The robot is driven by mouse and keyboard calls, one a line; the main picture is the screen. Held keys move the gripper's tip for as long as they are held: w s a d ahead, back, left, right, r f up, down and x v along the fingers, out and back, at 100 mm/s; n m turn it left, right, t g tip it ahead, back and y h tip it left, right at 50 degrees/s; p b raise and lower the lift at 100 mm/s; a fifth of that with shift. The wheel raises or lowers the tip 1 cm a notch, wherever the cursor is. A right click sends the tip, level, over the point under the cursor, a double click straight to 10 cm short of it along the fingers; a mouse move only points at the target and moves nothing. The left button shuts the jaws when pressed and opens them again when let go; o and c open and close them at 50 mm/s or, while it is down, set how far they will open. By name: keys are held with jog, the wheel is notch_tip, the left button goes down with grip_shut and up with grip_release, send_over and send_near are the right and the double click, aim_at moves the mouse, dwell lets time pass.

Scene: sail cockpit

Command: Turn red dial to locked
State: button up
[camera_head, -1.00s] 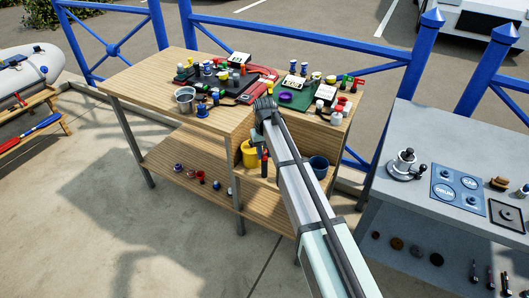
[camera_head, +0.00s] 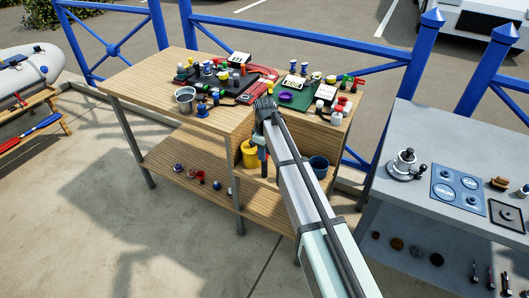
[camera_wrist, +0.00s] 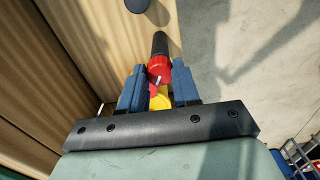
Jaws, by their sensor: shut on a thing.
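A red dial (camera_wrist: 159,67) with a short white mark shows in the wrist view. A black cylindrical part extends beyond it, with more red and yellow parts on the near side. My gripper (camera_wrist: 158,72) has its two blue fingers on either side of the red dial and is shut on it. I cannot read any locked marking, so the dial's setting is unclear. In the head view my gripper (camera_head: 264,104) is at the front edge of the wooden bench (camera_head: 140,78). The dial is hidden there behind my arm.
Several coloured knobs and dark panels crowd the bench top, with a metal cup (camera_head: 185,97) near its front. A yellow bucket (camera_head: 248,153) and a blue bucket (camera_head: 319,167) stand below. A grey table (camera_head: 420,150) with a winch is at the right.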

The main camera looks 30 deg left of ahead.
jog(key=shift+n, duration=0.3)
jog(key=o, duration=1.1)
jog(key=shift+c, duration=0.2)
notch_tip(320, 180, up, 14)
jog(key=shift+f, duration=0.2)
dwell(0.4)
